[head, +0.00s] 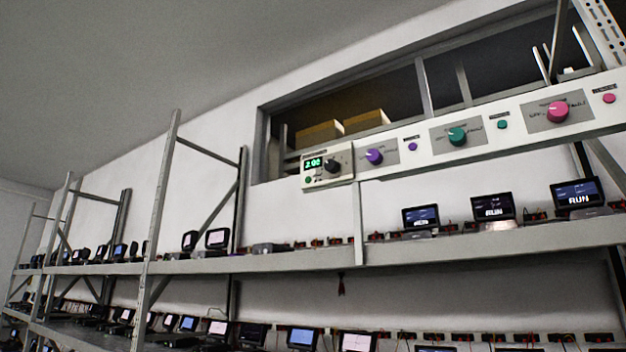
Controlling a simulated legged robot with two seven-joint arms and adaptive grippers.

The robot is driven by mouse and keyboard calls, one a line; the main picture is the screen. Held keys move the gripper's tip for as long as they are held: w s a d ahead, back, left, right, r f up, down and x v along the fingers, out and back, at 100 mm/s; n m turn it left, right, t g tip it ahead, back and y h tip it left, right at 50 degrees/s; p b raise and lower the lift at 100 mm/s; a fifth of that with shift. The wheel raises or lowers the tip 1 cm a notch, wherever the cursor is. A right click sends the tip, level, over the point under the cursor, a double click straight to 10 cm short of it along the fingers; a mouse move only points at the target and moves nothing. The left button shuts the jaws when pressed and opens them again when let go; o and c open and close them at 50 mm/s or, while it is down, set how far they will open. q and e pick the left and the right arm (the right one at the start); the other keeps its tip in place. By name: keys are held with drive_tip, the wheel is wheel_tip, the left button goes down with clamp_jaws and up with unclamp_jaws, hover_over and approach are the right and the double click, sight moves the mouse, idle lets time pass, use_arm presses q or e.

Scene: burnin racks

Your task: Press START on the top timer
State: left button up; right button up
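The top timer (341,178) is a cream box at the left end of a long control panel, high on the rack. Its green display (313,163) reads about 2:00. A black knob (333,166) sits to the right of the display. A small green button (308,180) is below the display; its label is too small to read. Neither of my grippers shows in the head view.
The panel (400,171) carries a purple knob (374,156), a teal knob (457,136) and a pink knob (558,111), each with a smaller button. The shelf (440,248) below holds several small screens, some showing RUN. Rack uprights (157,190) stand at left.

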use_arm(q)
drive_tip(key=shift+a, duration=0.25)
